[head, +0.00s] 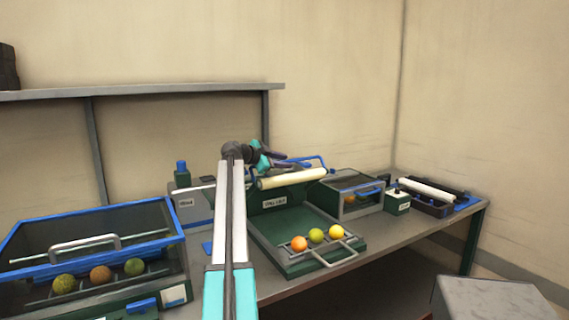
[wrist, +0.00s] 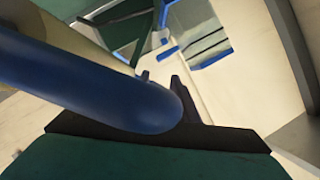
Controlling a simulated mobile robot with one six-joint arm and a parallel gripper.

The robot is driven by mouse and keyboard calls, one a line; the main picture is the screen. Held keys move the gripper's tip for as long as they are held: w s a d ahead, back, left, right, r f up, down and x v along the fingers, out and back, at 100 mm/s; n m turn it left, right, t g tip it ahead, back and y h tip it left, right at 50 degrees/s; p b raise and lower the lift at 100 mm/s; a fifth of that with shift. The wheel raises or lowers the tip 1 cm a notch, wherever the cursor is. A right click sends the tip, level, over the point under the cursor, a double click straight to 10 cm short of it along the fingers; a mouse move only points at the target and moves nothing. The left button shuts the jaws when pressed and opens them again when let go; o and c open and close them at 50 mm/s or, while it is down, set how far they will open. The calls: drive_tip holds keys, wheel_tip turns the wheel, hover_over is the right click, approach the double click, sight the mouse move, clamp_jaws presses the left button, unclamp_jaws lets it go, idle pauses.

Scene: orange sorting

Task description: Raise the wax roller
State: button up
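A cream-white roller (head: 292,178) with a blue handle (head: 318,160) lies across the top of the green machine; I take it for the wax roller. My gripper (head: 287,160) is at the handle's left part, just above the roller. In the wrist view the blue bar of the handle (wrist: 90,75) crosses close in front of the camera and hides much of my gripper (wrist: 178,100). One dark fingertip shows past the bar's end. I cannot tell whether the fingers are closed around the bar. The pale roller (wrist: 28,28) shows at upper left.
A green tray (head: 275,250) in front holds an orange, a green and a yellow fruit. A blue-rimmed case (head: 90,226) with several fruits stands left, a clear-topped box (head: 348,205) right. A second white roller (head: 427,190) lies in a dark tray farther right. A shelf (head: 150,88) hangs behind.

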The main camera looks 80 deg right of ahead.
drive_tip(key=shift+s, duration=0.2)
drive_tip(key=shift+w+a, duration=0.1)
drive_tip(key=shift+a, duration=0.05)
drive_tip(key=shift+w+a, duration=0.1)
drive_tip(key=shift+a, duration=0.15)
drive_tip(key=v, duration=1.3)
drive_tip(key=shift+b, duration=0.4)
drive_tip(key=shift+w+r, duration=0.1)
drive_tip(key=shift+r, duration=0.15)
